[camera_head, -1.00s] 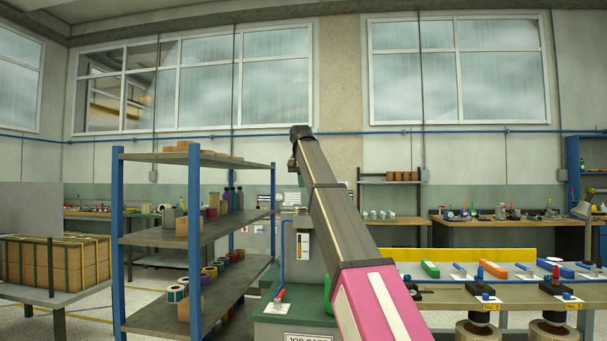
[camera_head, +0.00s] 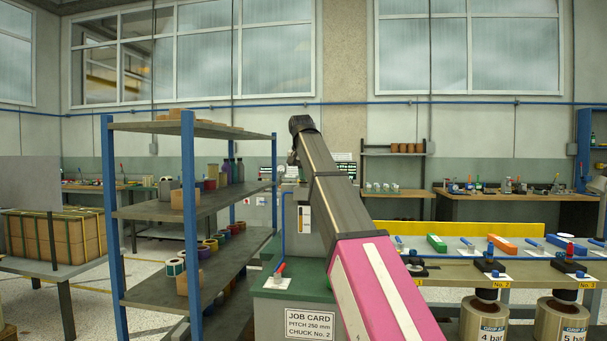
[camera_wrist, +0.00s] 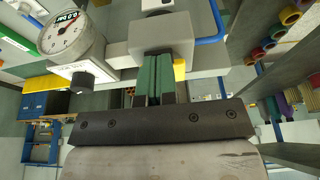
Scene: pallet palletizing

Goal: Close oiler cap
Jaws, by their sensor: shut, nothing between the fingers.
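I cannot pick out the oiler cap for certain in either view. In the wrist view, my gripper (camera_wrist: 162,60) shows as two green-faced fingers pressed together, with nothing between them. The fingertips overlap a light grey block (camera_wrist: 162,36) in the picture; I cannot tell whether they touch it. A small yellow piece (camera_wrist: 180,69) shows just right of the fingers. In the head view, my arm hides the gripper. A grey upright unit with a white and yellow label strip (camera_head: 304,219) stands behind a green cabinet (camera_head: 270,289), left of my arm.
The wrist view shows a round gauge (camera_wrist: 72,32), a dark knob (camera_wrist: 81,81) and a blue pipe (camera_wrist: 206,40) close by. In the head view, a blue-post shelf (camera_head: 109,225) stands left, and a bench with clamps and coloured blocks (camera_head: 455,270) stands right.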

